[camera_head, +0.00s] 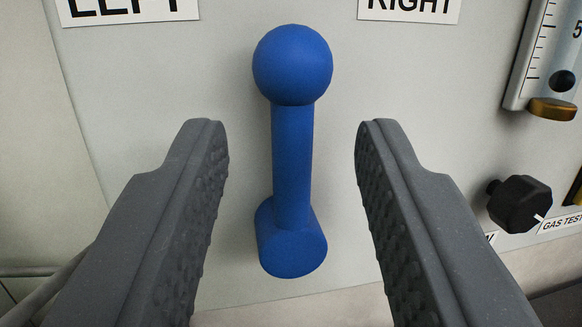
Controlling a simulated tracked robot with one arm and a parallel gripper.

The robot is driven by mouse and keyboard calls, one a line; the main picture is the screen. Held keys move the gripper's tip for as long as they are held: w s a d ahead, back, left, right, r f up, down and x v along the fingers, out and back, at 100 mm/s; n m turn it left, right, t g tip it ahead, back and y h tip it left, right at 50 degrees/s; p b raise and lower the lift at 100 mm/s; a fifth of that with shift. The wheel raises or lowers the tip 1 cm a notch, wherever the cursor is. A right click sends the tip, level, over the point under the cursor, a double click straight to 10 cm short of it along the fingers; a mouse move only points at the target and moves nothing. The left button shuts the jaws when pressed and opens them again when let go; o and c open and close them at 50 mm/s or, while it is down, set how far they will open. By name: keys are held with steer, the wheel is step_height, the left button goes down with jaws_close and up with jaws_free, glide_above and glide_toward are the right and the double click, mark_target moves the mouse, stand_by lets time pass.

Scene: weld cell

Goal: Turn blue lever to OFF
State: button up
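The blue lever (293,150) stands upright on a pale grey panel, its round ball knob at the top and its thicker hub at the bottom. Two white labels sit above it, reading LEFT (128,8), cut off by the top edge, and RIGHT (410,8). No OFF mark shows in view. My gripper (291,135) is open, one dark grey textured finger on each side of the lever. There is a clear gap between each finger and the lever, and neither appears to touch it.
At the right, a flow gauge (545,60) with a brass fitting (552,109) hangs on the panel. Below it is a black knob (519,204) beside a GAS TEST label (562,222). A panel edge runs down the left. The panel around the lever is bare.

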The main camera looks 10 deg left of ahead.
steer(key=v, duration=1.1)
steer(key=shift+s, duration=0.3)
steer(key=shift+f, duration=0.15)
steer(key=d+r+g+h, duration=0.2)
steer(key=d+r, duration=0.2)
steer(key=r, duration=0.8)
steer(key=s+r+m+g, duration=0.1)
steer(key=s+r+g, duration=0.1)
steer(key=s+r, duration=0.7)
steer(key=shift+s+a+r+g, duration=0.3)
steer(key=shift+s+a+r, duration=0.1)
steer(key=shift+a, duration=0.1)
